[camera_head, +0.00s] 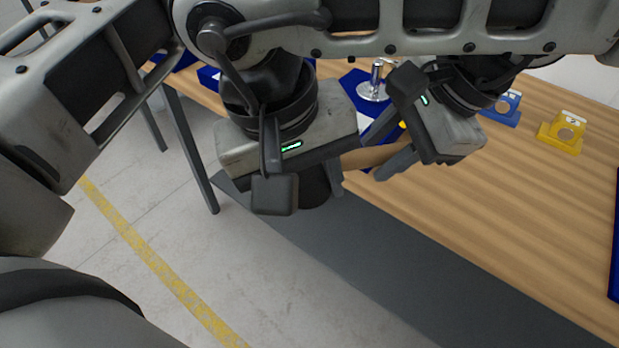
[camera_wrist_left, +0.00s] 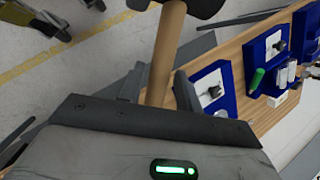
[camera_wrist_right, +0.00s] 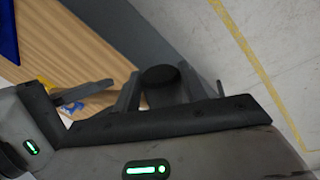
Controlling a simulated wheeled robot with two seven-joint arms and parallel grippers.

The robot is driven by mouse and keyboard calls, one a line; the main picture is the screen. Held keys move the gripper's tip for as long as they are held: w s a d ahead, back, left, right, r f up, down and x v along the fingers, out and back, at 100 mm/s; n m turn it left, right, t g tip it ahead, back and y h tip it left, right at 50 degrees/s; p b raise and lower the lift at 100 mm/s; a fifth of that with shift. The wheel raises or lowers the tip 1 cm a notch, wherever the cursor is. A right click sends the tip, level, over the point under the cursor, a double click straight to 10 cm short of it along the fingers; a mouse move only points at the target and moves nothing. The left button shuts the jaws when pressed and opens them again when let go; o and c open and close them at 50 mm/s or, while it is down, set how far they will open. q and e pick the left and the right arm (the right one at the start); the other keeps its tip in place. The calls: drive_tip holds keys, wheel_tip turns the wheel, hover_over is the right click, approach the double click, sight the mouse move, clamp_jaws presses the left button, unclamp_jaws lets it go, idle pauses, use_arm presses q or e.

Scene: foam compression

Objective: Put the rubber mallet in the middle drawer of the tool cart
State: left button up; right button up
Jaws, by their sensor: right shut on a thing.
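The rubber mallet has a wooden handle (camera_head: 372,157) and a black head (camera_head: 316,188). My right gripper (camera_head: 306,192) is shut on the black head, off the front edge of the table; the head also shows between its fingers in the right wrist view (camera_wrist_right: 160,78). My left gripper (camera_head: 384,150) has its fingers on either side of the wooden handle. In the left wrist view the handle (camera_wrist_left: 167,50) runs between these fingers with narrow gaps, so they look open. I cannot make out the tool cart or its middle drawer.
The wooden table (camera_head: 470,210) holds a yellow block (camera_head: 562,135), a blue block (camera_head: 503,108) and a metal fixture (camera_head: 374,85) on a blue base. Blue trays (camera_wrist_left: 215,85) line the table. Open floor (camera_head: 130,215) with a yellow line lies at the left. Wheeled legs (camera_wrist_left: 40,18) stand beyond.

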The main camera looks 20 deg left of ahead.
use_arm(q)
drive_tip(key=shift+o, duration=0.7)
drive_tip(key=v, duration=0.8)
drive_tip(key=shift+r, duration=0.2)
use_arm(e)
drive_tip(key=shift+f, duration=0.15)
use_arm(q)
drive_tip(key=shift+s+d, duration=0.1)
use_arm(e)
drive_tip(key=shift+d, duration=0.1)
clamp_jaws()
use_arm(q)
drive_tip(key=x, duration=0.7)
drive_tip(key=shift+f, duration=0.3)
drive_tip(key=shift+a+f, duration=0.35)
drive_tip(key=shift+f, duration=0.1)
use_arm(e)
drive_tip(key=shift+v, duration=3.6)
drive_tip(key=shift+w, duration=0.1)
